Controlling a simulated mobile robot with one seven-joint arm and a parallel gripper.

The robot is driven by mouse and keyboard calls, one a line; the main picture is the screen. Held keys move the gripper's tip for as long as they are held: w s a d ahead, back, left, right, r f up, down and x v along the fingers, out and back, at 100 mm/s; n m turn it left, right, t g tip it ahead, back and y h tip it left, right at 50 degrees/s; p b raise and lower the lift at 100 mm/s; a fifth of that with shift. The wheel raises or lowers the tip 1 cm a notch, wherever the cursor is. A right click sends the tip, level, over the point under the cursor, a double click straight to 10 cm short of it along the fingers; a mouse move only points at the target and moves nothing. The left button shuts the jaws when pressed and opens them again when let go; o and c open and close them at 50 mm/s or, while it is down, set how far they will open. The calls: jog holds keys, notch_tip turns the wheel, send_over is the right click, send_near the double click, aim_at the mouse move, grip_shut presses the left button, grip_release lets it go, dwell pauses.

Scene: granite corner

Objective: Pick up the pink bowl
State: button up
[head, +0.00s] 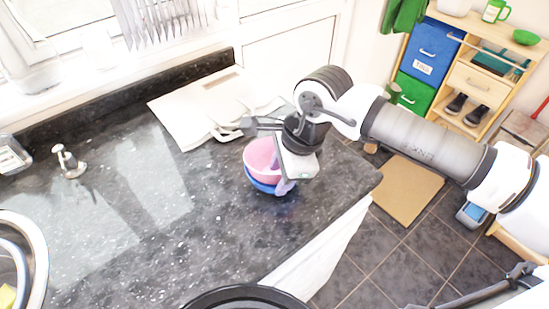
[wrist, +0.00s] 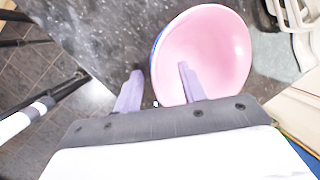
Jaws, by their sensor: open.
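The pink bowl (head: 261,158) sits inside a blue bowl (head: 259,185) on the dark granite counter, left of my wrist in the head view. In the wrist view the pink bowl (wrist: 215,45) fills the upper middle, with a thin blue edge (wrist: 154,50) at its left. My gripper (wrist: 158,85) is open and empty of any held thing. Its right finger reaches over the bowl's inside and its left finger is outside the rim, so the near left wall lies between them. In the head view my gripper (head: 285,187) is at the bowl's right side, hiding part of it.
White boards or papers (head: 205,105) lie on the counter behind the bowls. A small metal tap-like fitting (head: 70,162) stands at the left. The counter (head: 130,235) is mostly clear left and front of the bowls. Its right edge drops to the tiled floor.

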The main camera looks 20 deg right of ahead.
jog(key=shift+f, duration=0.25)
grip_shut()
jog(key=shift+r, duration=0.1)
